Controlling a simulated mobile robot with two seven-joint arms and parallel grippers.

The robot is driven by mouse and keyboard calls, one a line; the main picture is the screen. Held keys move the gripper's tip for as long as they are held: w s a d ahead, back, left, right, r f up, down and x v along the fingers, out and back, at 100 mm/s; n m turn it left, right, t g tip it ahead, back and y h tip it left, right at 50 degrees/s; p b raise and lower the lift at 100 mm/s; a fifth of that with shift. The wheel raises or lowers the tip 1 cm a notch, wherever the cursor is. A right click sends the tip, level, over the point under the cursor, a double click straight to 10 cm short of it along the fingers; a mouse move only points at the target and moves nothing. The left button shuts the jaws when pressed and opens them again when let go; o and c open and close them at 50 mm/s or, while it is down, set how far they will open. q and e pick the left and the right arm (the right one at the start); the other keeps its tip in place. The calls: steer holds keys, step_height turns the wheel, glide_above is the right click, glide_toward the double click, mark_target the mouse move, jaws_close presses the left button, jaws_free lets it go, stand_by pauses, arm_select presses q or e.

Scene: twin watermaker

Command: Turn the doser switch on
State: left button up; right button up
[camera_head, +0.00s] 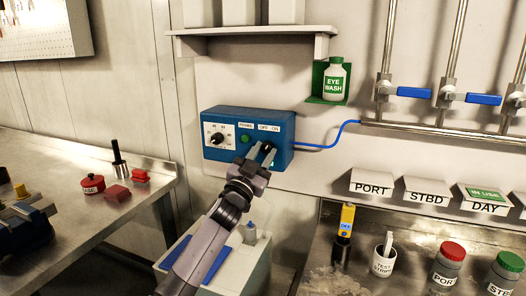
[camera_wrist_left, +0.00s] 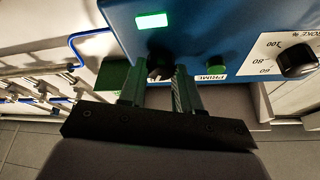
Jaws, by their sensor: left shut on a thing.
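The doser is a blue box (camera_head: 222,119) on the wall with a black dial (camera_head: 217,139), a green PRIME button (camera_head: 245,139) and an OFF/ON label (camera_head: 269,127). My left gripper (camera_head: 267,150) is at its right part, under that label, and hides the switch in the head view. In the left wrist view the dark switch (camera_wrist_left: 159,67) stands between the fingertips of my left gripper (camera_wrist_left: 160,82), which is shut on it. A green rectangular lamp (camera_wrist_left: 151,20) glows on the panel there. The switch's exact tilt is hard to tell. My right gripper is not in view.
A blue hose (camera_head: 342,132) runs right from the doser. An eye wash bottle (camera_head: 334,81) sits on a green holder, under a shelf (camera_head: 250,31). Blue-handled valves (camera_head: 483,99) are at right. A bench (camera_head: 150,177) stands left, a counter with bottles (camera_head: 400,222) lower right.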

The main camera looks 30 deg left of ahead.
arm_select(q)
steer(key=shift+m, duration=0.4)
steer(key=o, duration=1.1)
steer(key=shift+c, duration=0.2)
steer(key=shift+s+f, duration=0.25)
steer(key=shift+s, duration=0.2)
steer(key=b+v, duration=0.1)
steer(key=v, duration=0.5)
steer(key=shift+s, duration=0.15)
